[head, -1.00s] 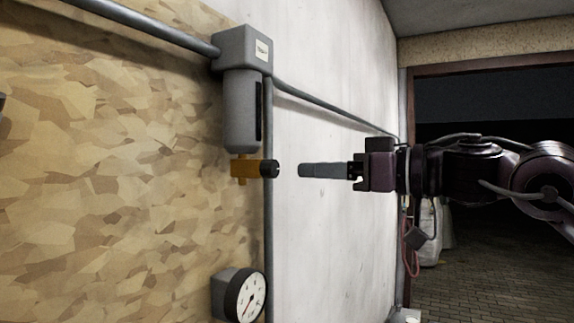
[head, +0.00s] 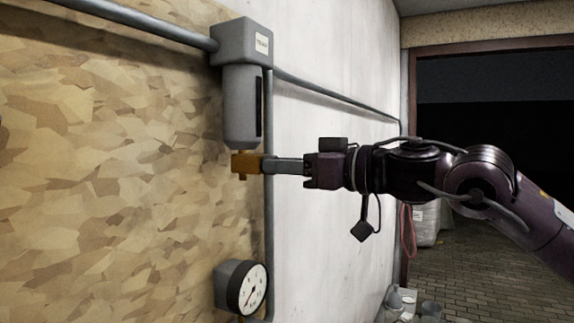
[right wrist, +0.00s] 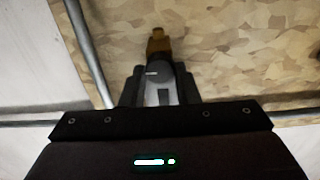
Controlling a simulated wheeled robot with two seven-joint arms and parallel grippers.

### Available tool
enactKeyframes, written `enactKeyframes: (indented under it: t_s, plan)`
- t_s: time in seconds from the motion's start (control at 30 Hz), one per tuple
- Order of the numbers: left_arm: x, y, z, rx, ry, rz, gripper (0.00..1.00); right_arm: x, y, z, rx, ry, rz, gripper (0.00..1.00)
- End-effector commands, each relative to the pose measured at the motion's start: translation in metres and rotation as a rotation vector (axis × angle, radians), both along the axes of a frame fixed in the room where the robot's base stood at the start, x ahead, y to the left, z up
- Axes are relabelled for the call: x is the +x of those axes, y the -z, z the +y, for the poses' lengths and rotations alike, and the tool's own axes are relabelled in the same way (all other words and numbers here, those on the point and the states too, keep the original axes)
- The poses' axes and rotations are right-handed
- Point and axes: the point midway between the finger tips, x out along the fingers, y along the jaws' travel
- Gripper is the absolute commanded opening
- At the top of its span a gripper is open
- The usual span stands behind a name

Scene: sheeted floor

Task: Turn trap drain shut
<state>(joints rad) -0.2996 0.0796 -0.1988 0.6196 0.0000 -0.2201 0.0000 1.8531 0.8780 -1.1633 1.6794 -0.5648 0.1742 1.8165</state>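The trap (head: 241,105) is a grey cylinder under a labelled grey head, on the wall left of centre in the head view. Its brass drain (head: 246,163) is at the bottom; the brass also shows in the right wrist view (right wrist: 158,41). My right gripper (head: 268,165) reaches in from the right, its fingertips at the drain's right side, where they cover the black knob. In the right wrist view its fingers (right wrist: 160,78) point at the brass. Whether they are closed on the knob is not clear. My left gripper is not in view.
A pressure gauge (head: 247,289) is below the drain. A vertical pipe (head: 269,230) runs right behind the fingertips, and a sloping pipe (head: 335,97) runs along the white wall. Containers (head: 403,303) stand low at the right. The space before the wall is open.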

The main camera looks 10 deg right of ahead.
Motion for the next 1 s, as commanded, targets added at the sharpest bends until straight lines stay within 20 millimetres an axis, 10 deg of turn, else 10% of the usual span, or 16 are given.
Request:
enactKeyframes:
  t_s: [1.0]
  plan:
    - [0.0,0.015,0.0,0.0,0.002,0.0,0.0,0.0,0.001,0.001,-0.283,0.0,-0.394,0.06]
